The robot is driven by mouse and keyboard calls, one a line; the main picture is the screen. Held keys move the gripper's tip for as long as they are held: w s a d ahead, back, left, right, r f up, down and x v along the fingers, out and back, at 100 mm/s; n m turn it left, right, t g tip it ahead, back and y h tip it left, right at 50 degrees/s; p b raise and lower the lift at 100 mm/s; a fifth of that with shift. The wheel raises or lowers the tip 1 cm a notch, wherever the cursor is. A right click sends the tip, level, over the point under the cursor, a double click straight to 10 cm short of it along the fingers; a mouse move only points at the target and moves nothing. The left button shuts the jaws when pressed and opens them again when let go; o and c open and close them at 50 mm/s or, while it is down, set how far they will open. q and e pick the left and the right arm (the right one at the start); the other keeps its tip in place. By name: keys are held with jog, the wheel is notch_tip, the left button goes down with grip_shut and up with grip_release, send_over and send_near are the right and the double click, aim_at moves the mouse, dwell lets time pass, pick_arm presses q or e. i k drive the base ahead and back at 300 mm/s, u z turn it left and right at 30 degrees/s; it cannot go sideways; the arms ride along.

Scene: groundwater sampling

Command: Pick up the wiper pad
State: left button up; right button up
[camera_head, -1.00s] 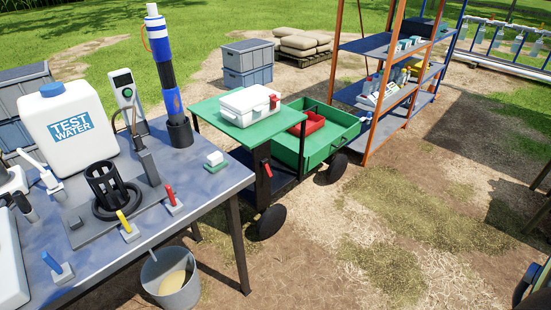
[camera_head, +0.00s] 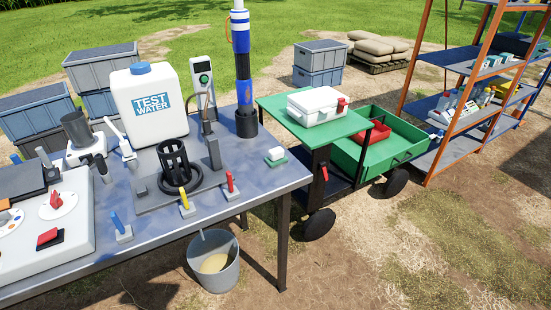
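A small white block on a green base (camera_head: 276,156), which looks like the wiper pad, lies on the blue-grey table (camera_head: 262,184) near its right end. It stands apart from the blue-and-black tube to its left and the red-handled piece in front of it. Nothing covers it. Neither of my grippers is in view.
The table also holds a TEST WATER jug (camera_head: 150,104), a black cage holder (camera_head: 174,164), a tall blue-and-black tube (camera_head: 245,95), a handheld meter (camera_head: 202,80) and a white panel (camera_head: 50,260). A bucket (camera_head: 213,262) stands below the front edge. A green cart (camera_head: 310,112) stands right.

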aim_at(277, 157)
jog(key=u, duration=0.2)
jog(key=i, duration=1.3)
jog(key=z, duration=0.4)
